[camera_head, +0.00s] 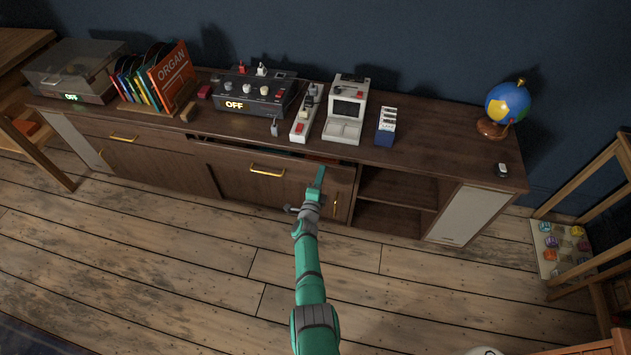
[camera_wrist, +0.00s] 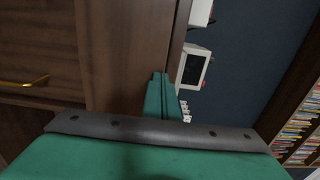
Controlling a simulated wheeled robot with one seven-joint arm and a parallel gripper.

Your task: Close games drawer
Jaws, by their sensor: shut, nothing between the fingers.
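The wooden drawer (camera_head: 230,168) in the middle of the low cabinet stands slightly out, with a dark gap between its top edge and the cabinet top. It has a brass handle (camera_head: 267,172). My gripper (camera_head: 320,170) is shut and empty, at the right part of this drawer's front, near its top edge. In the wrist view the closed fingertips (camera_wrist: 160,78) are in front of brown wood (camera_wrist: 125,45), with a brass handle (camera_wrist: 25,82) at the left. I cannot tell whether the fingertips touch the wood. The drawer's contents are mostly hidden.
The cabinet top (camera_head: 430,160) holds a record player (camera_head: 75,70), an organ book (camera_head: 172,75), a black console (camera_head: 250,95), a white device (camera_head: 346,110) and a globe (camera_head: 508,103). Open shelves (camera_head: 395,200) are right of the drawer. The wooden floor (camera_head: 180,260) in front is clear.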

